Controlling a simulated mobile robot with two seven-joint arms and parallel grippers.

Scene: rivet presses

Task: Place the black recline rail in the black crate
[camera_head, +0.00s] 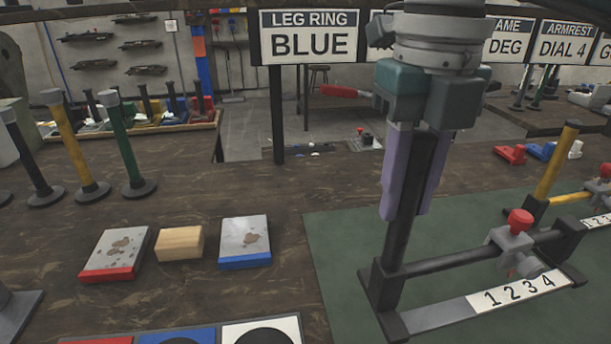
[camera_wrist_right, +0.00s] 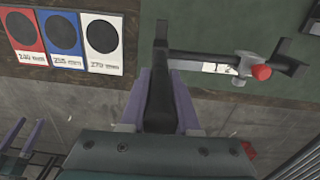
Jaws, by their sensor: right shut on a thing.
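My right gripper (camera_head: 405,210) is shut on a dark upright bar (camera_head: 411,235), which looks like the black recline rail. The bar's foot is at the left end of a black fixture (camera_head: 450,260) on the green mat. The wrist view shows the bar (camera_wrist_right: 160,95) between the purple fingers of this gripper (camera_wrist_right: 160,75). Two purple fingers of my left gripper (camera_wrist_right: 18,145) show apart and empty at the wrist view's lower left; this gripper is not in the head view. I cannot make out a black crate for certain.
Black, yellow and green posts (camera_head: 75,150) stand on round bases at left. Two plates and a wooden block (camera_head: 180,243) lie mid-table. A yellow bar (camera_head: 557,160) and a red-knobbed clamp (camera_head: 515,235) stand right of my gripper. A sign post (camera_head: 277,115) rises behind.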

